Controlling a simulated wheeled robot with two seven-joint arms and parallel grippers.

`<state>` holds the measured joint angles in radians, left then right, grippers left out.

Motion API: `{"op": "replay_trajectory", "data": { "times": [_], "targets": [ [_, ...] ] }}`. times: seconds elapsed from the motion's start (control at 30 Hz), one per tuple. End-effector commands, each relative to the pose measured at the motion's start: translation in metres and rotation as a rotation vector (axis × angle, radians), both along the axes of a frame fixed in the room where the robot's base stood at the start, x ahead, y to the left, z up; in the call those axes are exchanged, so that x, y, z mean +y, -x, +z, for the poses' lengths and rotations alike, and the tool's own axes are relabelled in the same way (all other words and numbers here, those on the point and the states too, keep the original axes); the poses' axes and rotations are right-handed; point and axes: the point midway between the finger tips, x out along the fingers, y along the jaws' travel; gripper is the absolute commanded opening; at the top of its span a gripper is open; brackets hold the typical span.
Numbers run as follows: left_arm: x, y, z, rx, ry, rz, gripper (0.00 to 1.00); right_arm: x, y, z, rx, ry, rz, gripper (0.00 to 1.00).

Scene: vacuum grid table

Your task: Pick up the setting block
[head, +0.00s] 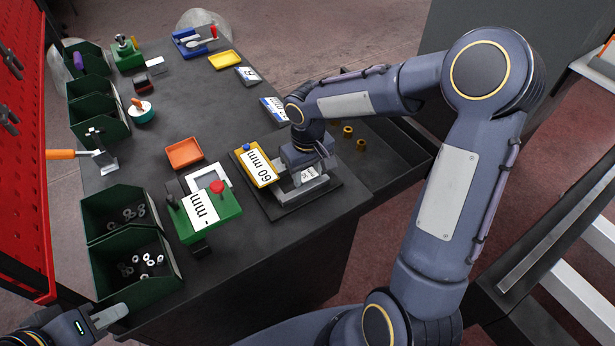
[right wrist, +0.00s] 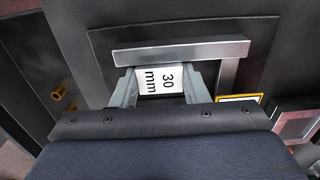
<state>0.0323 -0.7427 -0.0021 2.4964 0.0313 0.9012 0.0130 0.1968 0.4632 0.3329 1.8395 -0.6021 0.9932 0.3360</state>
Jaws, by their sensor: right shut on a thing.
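The setting block (right wrist: 161,80) carries a white label reading "30 mm". It lies between the two fingers of my right gripper (right wrist: 160,90), which is shut on it. A metal L-shaped bracket (right wrist: 182,51) on a dark plate borders the block on two sides. In the head view the block's label (head: 309,172) shows small beneath my right gripper (head: 308,178), over the dark plate. I cannot tell whether the block still touches the plate. My left gripper (head: 103,318) is at the lower left, away from the block; its jaw opening is unclear.
A yellow "60 mm" plate (head: 258,168) stands left of my right gripper. A green "mm" gauge (head: 205,215), an orange tray (head: 184,153) and green bins (head: 135,258) are further left. Brass bushings (head: 348,131) lie to the right. The table's middle is mostly clear.

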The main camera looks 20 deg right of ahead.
Motion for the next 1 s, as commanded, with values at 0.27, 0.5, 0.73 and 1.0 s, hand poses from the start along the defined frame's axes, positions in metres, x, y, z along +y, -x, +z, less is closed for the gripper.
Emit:
{"op": "replay_trajectory", "data": {
  "times": [0.27, 0.5, 0.73, 1.0],
  "targets": [
    [0.0, 0.0, 0.0, 0.0, 0.0, 0.0, 0.28, 0.0, 0.0, 0.001, -0.001, 0.0, 0.0, 0.08],
    [0.0, 0.0, 0.0, 0.0, 0.0, 0.0, 0.28, 0.0, -0.001, 0.012, -0.004, 0.0, -0.002, 0.08],
    [0.0, 0.0, -0.003, 0.0, 0.0, 0.0, 0.28, 0.003, 0.012, 0.047, -0.008, 0.001, 0.001, 0.08],
    [0.0, 0.0, -0.012, 0.0, 0.0, 0.0, 0.28, 0.016, 0.065, 0.098, -0.006, 0.001, 0.001, 0.08]
  ]
}}
